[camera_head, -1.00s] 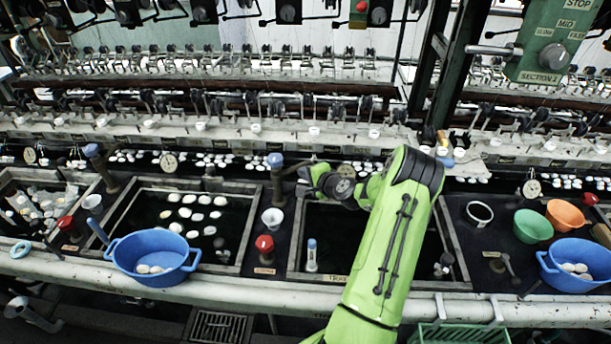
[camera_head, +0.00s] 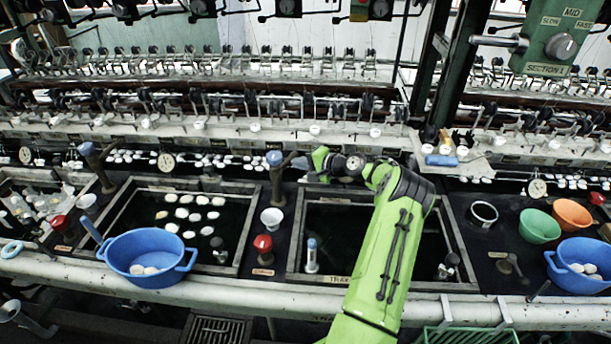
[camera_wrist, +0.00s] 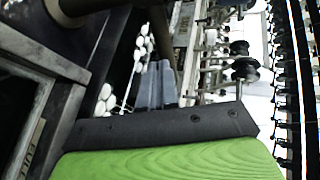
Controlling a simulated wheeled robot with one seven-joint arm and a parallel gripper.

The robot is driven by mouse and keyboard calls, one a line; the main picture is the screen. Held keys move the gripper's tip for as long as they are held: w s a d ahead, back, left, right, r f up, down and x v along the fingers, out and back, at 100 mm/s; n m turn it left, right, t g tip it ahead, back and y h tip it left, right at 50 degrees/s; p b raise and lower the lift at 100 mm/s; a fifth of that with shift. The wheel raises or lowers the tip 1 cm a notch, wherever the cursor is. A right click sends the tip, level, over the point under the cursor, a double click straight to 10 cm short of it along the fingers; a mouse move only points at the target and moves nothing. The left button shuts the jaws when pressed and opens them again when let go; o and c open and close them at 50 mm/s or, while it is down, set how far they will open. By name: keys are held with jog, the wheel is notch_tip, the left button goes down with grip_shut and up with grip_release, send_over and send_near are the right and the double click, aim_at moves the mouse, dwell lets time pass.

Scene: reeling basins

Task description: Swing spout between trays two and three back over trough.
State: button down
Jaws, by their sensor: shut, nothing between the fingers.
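The spout (camera_head: 277,185) between the cocoon-filled tray (camera_head: 240,268) and the dark tray (camera_head: 296,262) to its right is a dark upright pipe with a blue cap. A short dark arm seems to reach from its top towards the right, near my gripper. My gripper (camera_head: 302,164) is just right of the spout's top, partly hidden by my wrist; contact cannot be told. In the wrist view its grey fingers (camera_wrist: 156,86) are together and empty, and a dark pipe (camera_wrist: 95,6) crosses the top. The dark trough (camera_head: 230,161) with white cocoons runs behind the trays.
Another blue-capped spout (camera_head: 96,165) stands left. A white cup (camera_head: 272,219) and a red knob (camera_head: 263,243) are on the divider. Blue basins (camera_head: 148,268) stand at the front left and right (camera_head: 583,283). Reeling machinery lines the back.

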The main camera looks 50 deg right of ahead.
aim_at(292, 158)
jog(key=shift+w+b, duration=0.3)
jog(key=shift+w, duration=1.2)
